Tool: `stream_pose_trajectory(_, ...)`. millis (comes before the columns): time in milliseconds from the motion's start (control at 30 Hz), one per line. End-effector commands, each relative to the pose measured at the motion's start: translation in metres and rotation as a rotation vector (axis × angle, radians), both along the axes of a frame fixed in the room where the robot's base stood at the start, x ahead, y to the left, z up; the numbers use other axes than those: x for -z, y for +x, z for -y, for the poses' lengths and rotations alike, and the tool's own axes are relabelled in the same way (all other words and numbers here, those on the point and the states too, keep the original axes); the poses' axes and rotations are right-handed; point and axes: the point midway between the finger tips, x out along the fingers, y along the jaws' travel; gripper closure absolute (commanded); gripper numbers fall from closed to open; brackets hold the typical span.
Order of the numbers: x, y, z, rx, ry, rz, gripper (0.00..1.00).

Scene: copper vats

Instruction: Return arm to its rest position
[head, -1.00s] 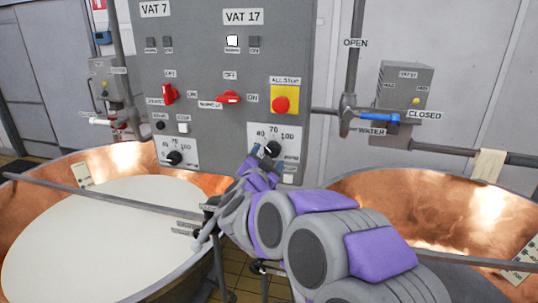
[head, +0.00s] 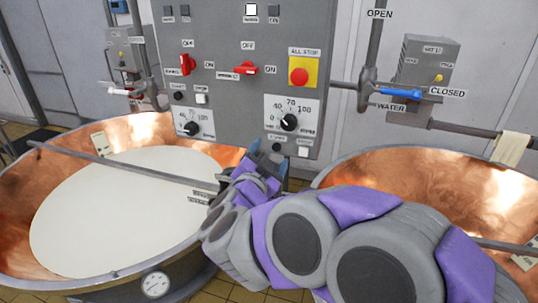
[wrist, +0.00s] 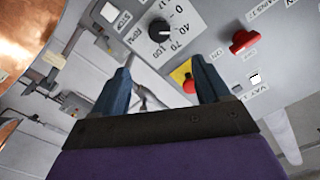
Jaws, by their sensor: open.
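My arm, grey and purple, reaches up from the lower right of the head view. My gripper (head: 266,158) is just below the right-hand black dial (head: 289,122) of the grey control panel (head: 232,95). In the wrist view my gripper (wrist: 161,85) shows two blue fingers spread apart with nothing between them. The black dial (wrist: 160,30) lies beyond the fingers there, apart from them. The part of the panel behind my gripper is hidden.
Copper vats stand at left (head: 50,190) and right (head: 400,170), the left one with white liquid (head: 120,210). The panel has a red switch (head: 245,69) and an all-stop button (head: 299,77). A pipe with a blue valve handle (head: 400,93) runs at right.

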Motion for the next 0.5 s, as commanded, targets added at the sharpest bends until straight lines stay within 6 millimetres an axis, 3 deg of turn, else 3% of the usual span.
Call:
stream_pose_trajectory(267,0.002,0.002,-0.007,-0.058,0.013,-0.015,0.24)
stream_pose_trajectory(500,0.019,-0.003,-0.043,-0.348,0.038,-0.128,0.24)
